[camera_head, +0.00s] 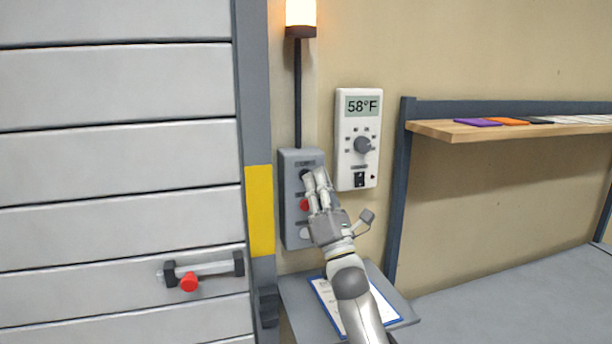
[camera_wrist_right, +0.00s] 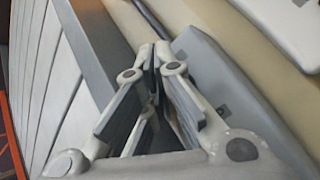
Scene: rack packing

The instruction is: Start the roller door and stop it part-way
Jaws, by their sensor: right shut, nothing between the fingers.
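The roller door (camera_head: 115,160) fills the left of the head view, with pale horizontal slats and a handle bar (camera_head: 215,269) with a red knob (camera_head: 188,282) low down. The grey control box (camera_head: 289,225) is on the wall right of the door frame. It carries a red button (camera_head: 304,205), a pale button (camera_head: 305,233) below it and a dark button, partly hidden, at the top. My right gripper (camera_head: 315,175) is shut and empty, its fingertips at the upper button; I cannot tell whether they touch it. The box also shows in the right wrist view (camera_wrist_right: 215,60). My left gripper is out of view.
A lit lamp (camera_head: 300,15) is above the box. A thermostat (camera_head: 343,165) reading 58°F is close to its right. A small shelf with a clipboard (camera_head: 325,298) is below. A wooden shelf (camera_head: 440,130) and grey worktop (camera_head: 520,305) stand at right.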

